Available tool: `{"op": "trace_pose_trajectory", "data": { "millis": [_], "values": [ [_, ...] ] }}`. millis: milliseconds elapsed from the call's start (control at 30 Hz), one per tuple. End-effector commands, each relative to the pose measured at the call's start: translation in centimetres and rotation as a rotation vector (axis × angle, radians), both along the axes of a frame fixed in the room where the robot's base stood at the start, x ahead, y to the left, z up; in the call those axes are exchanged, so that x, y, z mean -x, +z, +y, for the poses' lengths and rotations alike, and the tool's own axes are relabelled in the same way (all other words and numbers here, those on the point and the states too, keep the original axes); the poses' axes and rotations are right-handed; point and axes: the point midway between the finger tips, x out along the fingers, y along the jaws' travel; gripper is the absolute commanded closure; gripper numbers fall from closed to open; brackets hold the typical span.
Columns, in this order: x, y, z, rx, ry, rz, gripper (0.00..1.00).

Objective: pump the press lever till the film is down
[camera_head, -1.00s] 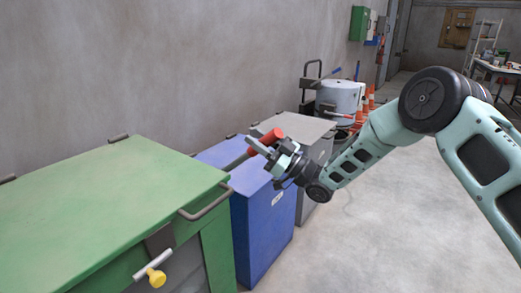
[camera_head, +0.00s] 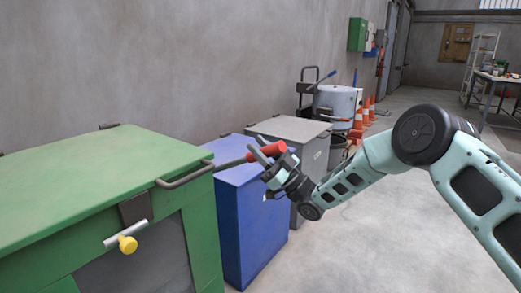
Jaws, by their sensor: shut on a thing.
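The press lever is a grey rod (camera_head: 231,164) with a red grip (camera_head: 275,148) at its end. It sticks out to the right past the corner of a green machine (camera_head: 95,180), slanting slightly upward. My gripper (camera_head: 266,151) is shut on the red grip, above the blue bin. The film cannot be made out in this view.
A grey handle bar (camera_head: 172,182) and a yellow knob (camera_head: 127,244) stick out from the green machine. A blue bin (camera_head: 250,225) and a grey bin (camera_head: 295,129) stand beyond it. Orange cones (camera_head: 368,110) stand farther back. The floor on the right is clear.

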Motion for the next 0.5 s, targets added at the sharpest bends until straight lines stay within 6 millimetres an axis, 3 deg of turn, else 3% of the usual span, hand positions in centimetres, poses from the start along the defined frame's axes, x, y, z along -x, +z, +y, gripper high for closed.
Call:
{"op": "trace_pose_trajectory", "data": {
  "millis": [200,233,267,300,500],
  "values": [
    [-0.04,0.06,-0.08,0.000,-0.001,0.000,1.00],
    [-0.04,0.06,-0.08,0.000,-0.001,0.000,0.63],
    [-0.03,0.07,-0.06,0.000,-0.001,0.000,0.54],
    [-0.04,0.06,-0.06,0.000,-0.001,0.000,0.50],
    [-0.02,0.04,-0.03,0.000,0.000,0.000,0.50]
  ]
}}
